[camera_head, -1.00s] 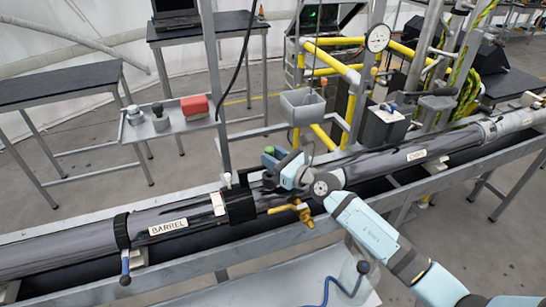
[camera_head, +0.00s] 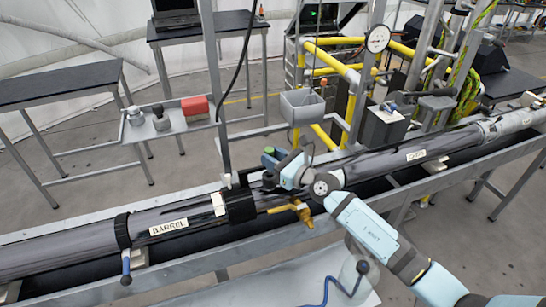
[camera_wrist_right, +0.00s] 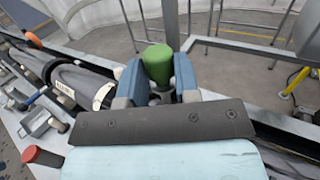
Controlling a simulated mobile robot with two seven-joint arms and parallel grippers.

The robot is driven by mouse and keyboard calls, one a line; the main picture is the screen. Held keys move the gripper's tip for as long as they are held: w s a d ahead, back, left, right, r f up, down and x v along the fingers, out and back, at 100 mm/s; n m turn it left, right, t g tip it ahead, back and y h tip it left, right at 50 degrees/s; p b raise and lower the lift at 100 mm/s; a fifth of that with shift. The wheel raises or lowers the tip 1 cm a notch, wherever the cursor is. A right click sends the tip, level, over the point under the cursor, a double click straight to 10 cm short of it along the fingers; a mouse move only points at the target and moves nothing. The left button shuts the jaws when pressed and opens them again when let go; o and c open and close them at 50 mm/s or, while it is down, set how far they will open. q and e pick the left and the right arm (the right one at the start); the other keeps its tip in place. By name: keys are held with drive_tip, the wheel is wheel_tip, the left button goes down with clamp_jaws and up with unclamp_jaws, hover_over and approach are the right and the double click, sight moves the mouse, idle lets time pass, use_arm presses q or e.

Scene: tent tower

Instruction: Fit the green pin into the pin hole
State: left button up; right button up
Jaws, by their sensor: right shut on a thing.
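The green pin (camera_wrist_right: 158,64) is upright between the two blue fingers of my right gripper (camera_wrist_right: 157,84) in the right wrist view. The gripper is shut on it. In the head view the green top of the pin (camera_head: 269,150) shows small beside the right gripper (camera_head: 270,160), which is over the tube near the black collar (camera_head: 240,204). The pin hole is hidden under the gripper, and I cannot tell whether the pin's lower end touches it. My left gripper is not in view.
The barrel tube (camera_head: 182,222), labelled BARREL, lies along a grey metal trough. A brass valve (camera_head: 292,208) sticks out in front of the collar. A grey upright post (camera_head: 216,90) stands behind it. A grey bin (camera_head: 302,106) hangs on the yellow frame (camera_head: 333,60).

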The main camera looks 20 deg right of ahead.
idle(0.5)
drive_tip(key=shift+f+b, duration=1.9)
drive_tip(key=shift+f, duration=0.3)
drive_tip(key=shift+r, duration=0.1)
drive_tip(key=shift+r+p, duration=1.65)
drive_tip(key=shift+p, duration=0.25)
drive_tip(key=shift+p, duration=0.3)
idle(0.5)
drive_tip(key=shift+f, duration=0.15)
drive_tip(key=shift+f+b, duration=0.35)
drive_tip(key=shift+b, duration=0.15)
drive_tip(key=shift+f+b, duration=1.15)
drive_tip(key=shift+f, duration=0.05)
